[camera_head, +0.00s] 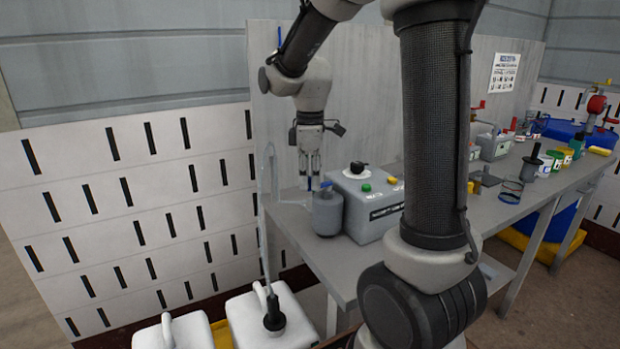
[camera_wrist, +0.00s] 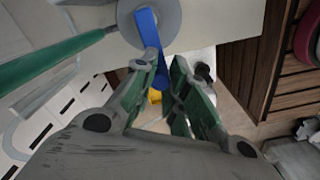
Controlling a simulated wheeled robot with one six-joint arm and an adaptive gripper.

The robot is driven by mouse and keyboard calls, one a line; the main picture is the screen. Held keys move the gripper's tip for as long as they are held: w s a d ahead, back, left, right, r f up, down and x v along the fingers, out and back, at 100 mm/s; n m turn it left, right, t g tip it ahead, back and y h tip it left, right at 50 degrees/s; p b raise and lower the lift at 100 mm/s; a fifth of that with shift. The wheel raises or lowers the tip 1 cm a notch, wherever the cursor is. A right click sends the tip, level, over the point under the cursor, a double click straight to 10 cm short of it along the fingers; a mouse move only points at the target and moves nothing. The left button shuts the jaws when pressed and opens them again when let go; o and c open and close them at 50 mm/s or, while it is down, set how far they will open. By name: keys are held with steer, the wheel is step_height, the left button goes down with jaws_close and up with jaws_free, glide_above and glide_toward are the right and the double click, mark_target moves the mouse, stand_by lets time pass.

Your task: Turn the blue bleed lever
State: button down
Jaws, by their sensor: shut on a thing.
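The blue bleed lever (camera_wrist: 148,28) sits on top of a round grey body in the wrist view, its free end running down between my fingers. In the head view the lever (camera_head: 326,184) is a small blue bar on the grey cylinder (camera_head: 327,213) at the bench's near left corner. My gripper (camera_wrist: 165,62) points down beside the cylinder's top, its green-padded fingers closed on the lever's end. It also shows in the head view (camera_head: 311,183), where the contact is too small to make out.
A grey control box (camera_head: 367,205) with a black knob and green and yellow buttons stands right of the cylinder. A grey panel (camera_head: 370,90) rises behind. White jugs (camera_head: 262,325) stand below the bench's left end. Several containers crowd the bench's far right.

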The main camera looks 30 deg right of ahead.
steer(key=c, duration=2)
jaws_free()
steer(key=shift+f, duration=0.1)
steer(key=shift+c, duration=0.5)
steer(key=shift+s, duration=0.1)
steer(key=shift+s+d, duration=0.1)
steer(key=shift+s, duration=0.6)
steer(key=shift+s+f, duration=0.1)
steer(key=shift+s, duration=0.05)
steer(key=shift+s+d, duration=0.3)
steer(key=shift+s, duration=0.25)
